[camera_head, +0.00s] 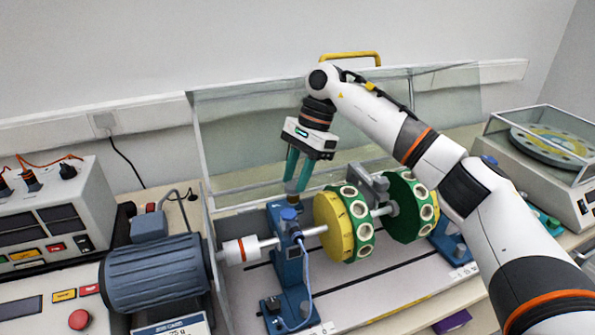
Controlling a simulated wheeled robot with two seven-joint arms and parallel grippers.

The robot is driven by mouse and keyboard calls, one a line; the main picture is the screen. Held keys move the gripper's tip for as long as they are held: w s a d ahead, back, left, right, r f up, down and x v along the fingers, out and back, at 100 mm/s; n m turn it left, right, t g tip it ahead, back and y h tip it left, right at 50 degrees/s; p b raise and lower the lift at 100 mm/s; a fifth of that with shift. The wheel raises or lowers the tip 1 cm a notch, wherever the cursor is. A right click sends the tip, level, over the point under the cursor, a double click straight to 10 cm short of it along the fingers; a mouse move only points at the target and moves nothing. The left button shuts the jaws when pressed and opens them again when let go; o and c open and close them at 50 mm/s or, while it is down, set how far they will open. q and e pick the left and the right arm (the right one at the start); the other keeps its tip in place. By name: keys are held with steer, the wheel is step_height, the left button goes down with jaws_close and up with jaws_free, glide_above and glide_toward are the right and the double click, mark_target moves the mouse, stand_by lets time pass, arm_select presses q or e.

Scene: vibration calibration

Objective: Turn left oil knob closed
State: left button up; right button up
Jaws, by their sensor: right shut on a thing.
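The left oil knob (291,197) is a small brownish piece on top of the blue left bearing stand (290,262). My right gripper (297,181) reaches down from above with its green fingers pointing down. It is shut on the left oil knob, and the fingers partly hide it. A round blue cap (288,214) sits just below on the stand. How far the knob is turned cannot be told. My left gripper is not in view.
A shaft carries a yellow-faced disc (333,226) and a green disc (405,205) right of the stand. A blue-grey motor (157,275) and control box (50,215) stand left. A clear guard (240,135) rises behind; a glass-covered machine (545,150) stands right.

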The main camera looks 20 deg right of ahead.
steer(key=shift+n, duration=0.4)
steer(key=o, duration=1)
steer(key=shift+w, duration=0.1)
steer(key=shift+v, duration=6)
steer(key=shift+w+a, duration=0.1)
steer(key=shift+w, duration=0.05)
